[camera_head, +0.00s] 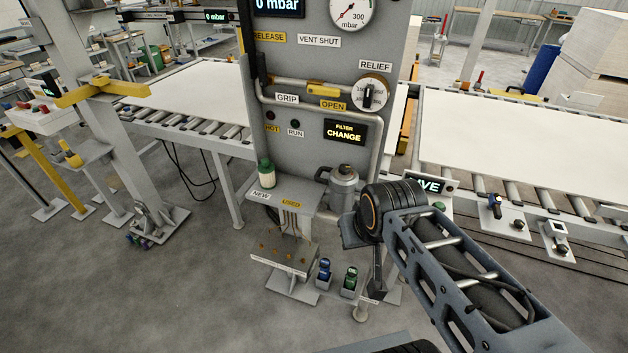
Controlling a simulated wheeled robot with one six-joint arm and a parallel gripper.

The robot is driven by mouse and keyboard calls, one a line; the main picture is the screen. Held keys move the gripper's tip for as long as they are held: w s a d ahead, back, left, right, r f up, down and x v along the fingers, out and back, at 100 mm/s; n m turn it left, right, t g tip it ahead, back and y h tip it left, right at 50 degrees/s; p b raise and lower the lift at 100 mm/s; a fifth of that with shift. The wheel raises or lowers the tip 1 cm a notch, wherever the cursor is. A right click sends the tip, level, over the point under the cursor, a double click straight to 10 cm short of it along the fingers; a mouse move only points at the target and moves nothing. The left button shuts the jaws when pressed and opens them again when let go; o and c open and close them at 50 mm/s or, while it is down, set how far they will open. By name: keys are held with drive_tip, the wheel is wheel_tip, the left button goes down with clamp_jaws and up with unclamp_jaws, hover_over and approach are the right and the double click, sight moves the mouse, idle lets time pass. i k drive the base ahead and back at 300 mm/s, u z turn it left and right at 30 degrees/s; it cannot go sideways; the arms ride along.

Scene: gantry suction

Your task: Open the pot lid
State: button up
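The pot's lower right part is close to my arm's dark round joint in the picture. My gripper (376,286) seems to hang below that joint, lower than the pot and apart from the lid. Its fingers are small and dark, and I cannot see whether they are apart.
The panel (310,160) carries a pipe, a gauge (351,12), a relief dial (370,93) and a "FILTER CHANGE" display (345,132). A white-green bottle (266,173) stands on the shelf's left. A lower tray (285,254) holds small parts. Roller conveyors flank the panel. Floor at front left is clear.

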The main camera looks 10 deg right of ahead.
sight(340, 183)
drive_tip(key=u, duration=0.45)
drive_tip(key=k, duration=0.55)
drive_tip(key=u, duration=1.15)
drive_tip(key=i, duration=1.35)
drive_tip(key=z, duration=0.9)
drive_tip(key=i, duration=0.3)
drive_tip(key=z, duration=0.45)
